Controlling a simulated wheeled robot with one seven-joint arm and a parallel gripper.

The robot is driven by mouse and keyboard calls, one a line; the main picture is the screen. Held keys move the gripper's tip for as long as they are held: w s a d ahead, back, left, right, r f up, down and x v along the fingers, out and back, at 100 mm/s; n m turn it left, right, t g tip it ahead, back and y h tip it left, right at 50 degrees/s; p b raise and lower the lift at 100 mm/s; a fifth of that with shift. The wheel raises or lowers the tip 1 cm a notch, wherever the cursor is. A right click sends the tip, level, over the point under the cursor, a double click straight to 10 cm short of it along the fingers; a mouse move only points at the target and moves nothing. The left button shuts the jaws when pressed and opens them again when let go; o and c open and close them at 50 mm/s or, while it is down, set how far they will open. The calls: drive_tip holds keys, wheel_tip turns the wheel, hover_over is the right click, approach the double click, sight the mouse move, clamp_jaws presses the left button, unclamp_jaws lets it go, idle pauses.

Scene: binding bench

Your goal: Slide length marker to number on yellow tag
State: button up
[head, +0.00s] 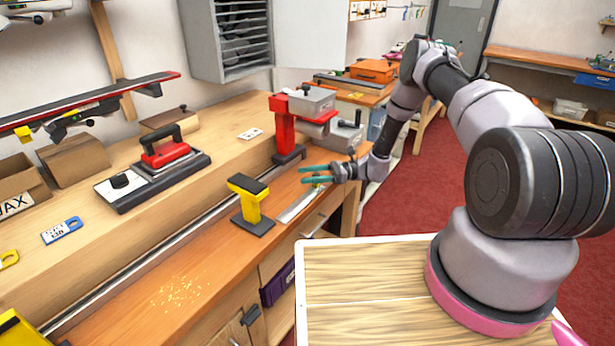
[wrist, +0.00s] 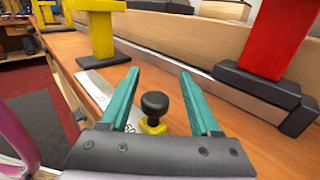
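The length marker shows in the wrist view as a black round knob (wrist: 155,104) on a small yellow base (wrist: 153,126). It sits on a metal scale (wrist: 108,62), which lies along the bench front in the head view (head: 299,204). My gripper (wrist: 157,72) has its two teal fingers spread, with the knob between them and gaps on both sides. In the head view my gripper (head: 315,174) is over the far end of the scale and mostly hides the marker. A yellow tag (head: 9,259) is cut off at the left edge; its number is not readable.
A yellow support (head: 250,205) stands beside the scale's near end. A red vise post (head: 286,130) stands behind my gripper.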

drive_tip(key=w+d, duration=0.1)
drive_tip(key=d, duration=0.9)
drive_tip(key=shift+w+d, duration=0.15)
drive_tip(key=shift+d, duration=0.2)
